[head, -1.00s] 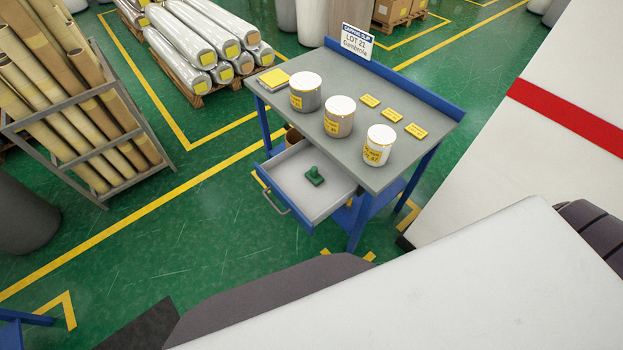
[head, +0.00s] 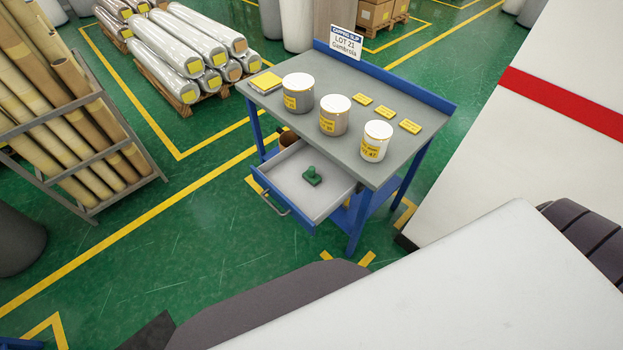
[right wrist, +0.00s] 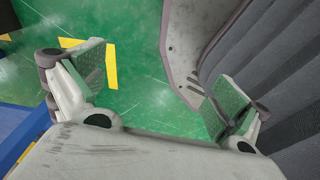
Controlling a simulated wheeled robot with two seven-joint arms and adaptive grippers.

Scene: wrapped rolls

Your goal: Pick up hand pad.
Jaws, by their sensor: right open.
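The hand pad, a small green block with a knob handle (head: 312,176), sits in the open drawer (head: 291,187) of the blue and grey workbench (head: 408,150) in the head view. My right gripper (right wrist: 158,98) shows in the right wrist view with its two fingers wide apart and nothing between them. Green floor lies beneath it. The hand pad is not visible in the right wrist view. My left gripper is not in view.
Three labelled tubs (head: 335,115), several yellow tags (head: 386,112) and a yellow-topped stack (head: 265,82) are on the benchtop. A rack of tubes (head: 90,155) stands left; wrapped rolls (head: 195,50) lie on a pallet behind. Green floor is clear left of the drawer.

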